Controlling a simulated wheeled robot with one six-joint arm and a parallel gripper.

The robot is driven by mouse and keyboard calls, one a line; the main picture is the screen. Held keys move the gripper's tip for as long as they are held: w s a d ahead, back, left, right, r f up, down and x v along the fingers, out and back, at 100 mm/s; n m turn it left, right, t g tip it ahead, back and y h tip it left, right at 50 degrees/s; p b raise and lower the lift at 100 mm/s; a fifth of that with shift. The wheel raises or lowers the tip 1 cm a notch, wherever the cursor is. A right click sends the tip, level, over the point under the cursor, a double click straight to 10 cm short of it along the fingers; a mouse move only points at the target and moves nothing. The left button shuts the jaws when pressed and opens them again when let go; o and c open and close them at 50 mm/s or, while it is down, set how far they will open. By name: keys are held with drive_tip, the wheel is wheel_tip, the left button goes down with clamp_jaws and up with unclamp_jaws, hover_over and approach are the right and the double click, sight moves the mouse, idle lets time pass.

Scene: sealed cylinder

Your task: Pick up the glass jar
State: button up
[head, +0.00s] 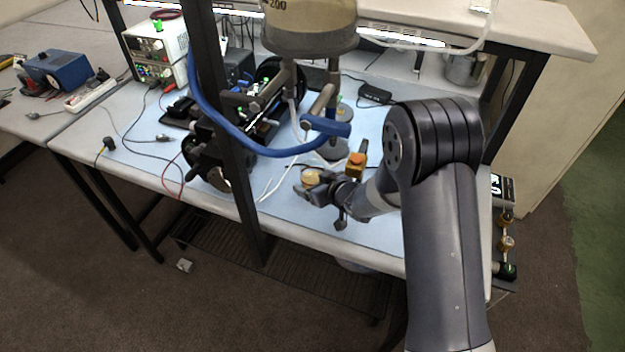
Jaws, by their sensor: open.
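My gripper (316,189) is low over the blue-topped workbench, left of my forearm, with its jaws open. A small tan, round-topped thing (316,177) shows right at the jaws; it may be the lid of the glass jar, but its body is hidden by my gripper. I cannot tell whether the jaws touch it. No other thing is clearly recognisable as the glass jar. A large cloudy cylinder marked 200 (310,32) hangs above the bench at the top of the view.
A dark upright post (236,160) and a thick blue hose (215,116) stand left of my gripper. Dark clamped apparatus (262,100) is behind them. An orange block (357,160) is close to my wrist. A metal pot (463,69) stands at the back right.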

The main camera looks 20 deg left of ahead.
drive_tip(key=shift+c, duration=0.3)
drive_tip(key=c, duration=1.1)
drive_tip(key=shift+r, duration=0.35)
